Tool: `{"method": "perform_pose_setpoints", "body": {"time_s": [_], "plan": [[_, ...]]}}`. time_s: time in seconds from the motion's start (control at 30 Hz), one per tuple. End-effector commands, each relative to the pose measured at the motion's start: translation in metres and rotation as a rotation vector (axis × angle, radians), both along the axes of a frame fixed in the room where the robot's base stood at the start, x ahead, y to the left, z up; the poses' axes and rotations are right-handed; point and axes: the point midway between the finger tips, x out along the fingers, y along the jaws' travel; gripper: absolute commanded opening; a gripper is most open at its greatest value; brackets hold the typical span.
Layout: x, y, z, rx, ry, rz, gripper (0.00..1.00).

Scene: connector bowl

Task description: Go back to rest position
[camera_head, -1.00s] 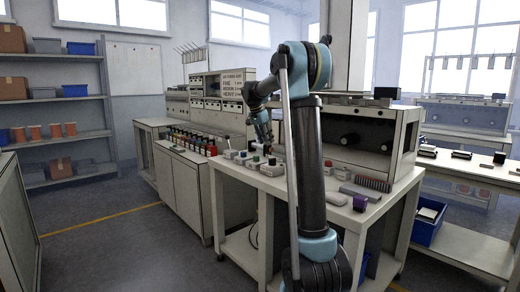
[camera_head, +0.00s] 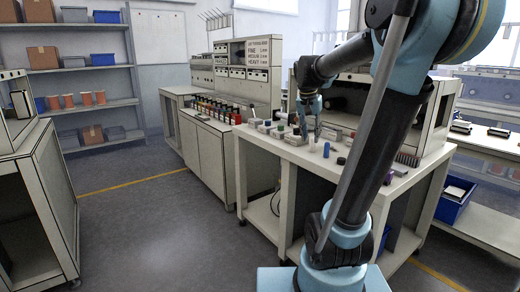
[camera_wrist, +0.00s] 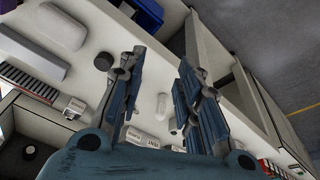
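My gripper (camera_head: 310,108) hangs over the near part of the white workbench (camera_head: 300,155) in the head view. A small blue cylinder (camera_head: 326,150) stands on the bench to the right of the gripper. In the wrist view a dark round cap (camera_wrist: 103,61) and a pale rounded block (camera_wrist: 62,27) lie to the left of the fingers.
A long cabinet (camera_head: 205,150) with a row of coloured bottles stands left of the bench. A blue bin (camera_head: 453,205) sits low at the right. Shelves (camera_head: 90,110) stand at the back left, and a pale cabinet (camera_head: 35,190) at the near left. The floor (camera_head: 160,235) between is clear.

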Motion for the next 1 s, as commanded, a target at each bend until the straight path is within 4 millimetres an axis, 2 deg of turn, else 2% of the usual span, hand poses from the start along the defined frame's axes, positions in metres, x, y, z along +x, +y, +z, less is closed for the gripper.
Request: {"method": "perform_pose_setpoints", "body": {"time_s": [0.03, 0.2, 0.37, 0.6, 0.8, 1.0], "plan": [[-0.017, -0.001, -0.008, 0.004, 0.005, 0.022, 0.32], [-0.068, -0.003, -0.035, 0.016, 0.019, 0.111, 0.32], [-0.114, -0.003, -0.065, 0.027, 0.03, 0.196, 0.32], [-0.177, -0.001, -0.118, 0.043, 0.04, 0.322, 0.32], [-0.22, 0.003, -0.162, 0.054, 0.043, 0.418, 0.32], [-0.242, 0.006, -0.189, 0.061, 0.042, 0.476, 0.32]]}}
